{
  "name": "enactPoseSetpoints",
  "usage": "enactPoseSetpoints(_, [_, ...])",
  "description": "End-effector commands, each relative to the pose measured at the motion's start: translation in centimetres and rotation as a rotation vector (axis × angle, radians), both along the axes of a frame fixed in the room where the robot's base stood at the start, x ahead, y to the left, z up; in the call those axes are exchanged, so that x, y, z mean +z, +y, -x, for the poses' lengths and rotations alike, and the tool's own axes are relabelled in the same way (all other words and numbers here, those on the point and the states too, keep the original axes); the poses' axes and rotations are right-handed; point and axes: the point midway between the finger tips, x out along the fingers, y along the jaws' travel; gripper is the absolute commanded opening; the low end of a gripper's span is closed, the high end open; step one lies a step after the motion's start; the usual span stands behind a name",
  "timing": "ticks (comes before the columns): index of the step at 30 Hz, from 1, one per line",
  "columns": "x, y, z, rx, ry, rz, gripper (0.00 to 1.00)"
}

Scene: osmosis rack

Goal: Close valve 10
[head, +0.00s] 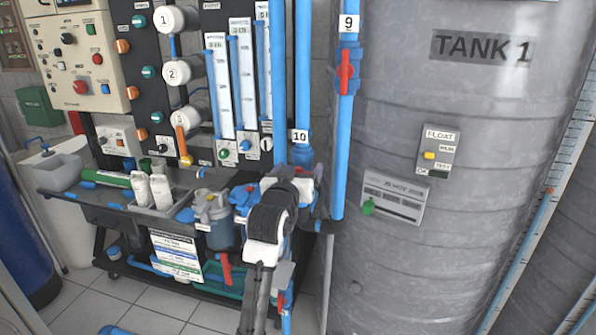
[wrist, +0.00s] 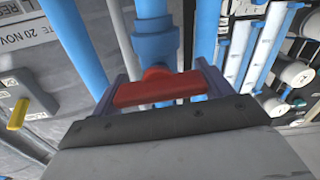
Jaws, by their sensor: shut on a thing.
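The label 10 (head: 300,136) marks a blue vertical pipe (head: 303,70) left of the grey tank. Just below the label, my gripper (head: 306,176) is at the valve's blue body (head: 302,156); my arm hides the handle in the head view. In the wrist view, the red valve handle (wrist: 150,92) lies crosswise to the blue pipe (wrist: 152,10) and the blue fitting (wrist: 155,42). My gripper (wrist: 162,86) is shut on this handle, with one finger at each end of it.
Valve 9's red handle (head: 346,71) lies along its blue pipe, close to the right. The tank (head: 470,130) carries a float box (head: 438,152). A bench (head: 110,213) with bottles (head: 160,188) and a filter housing (head: 213,220) stands left of my arm.

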Motion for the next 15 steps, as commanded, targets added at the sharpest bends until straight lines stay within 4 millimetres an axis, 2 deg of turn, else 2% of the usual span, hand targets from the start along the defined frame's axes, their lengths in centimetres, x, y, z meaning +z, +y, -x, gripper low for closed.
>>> enactPoseSetpoints(9, [-0.16, -0.09, 0.04, -0.001, -0.037, -0.114, 0.55])
enactPoseSetpoints(15, [-0.06, -0.08, 0.04, 0.000, -0.039, -0.126, 0.55])
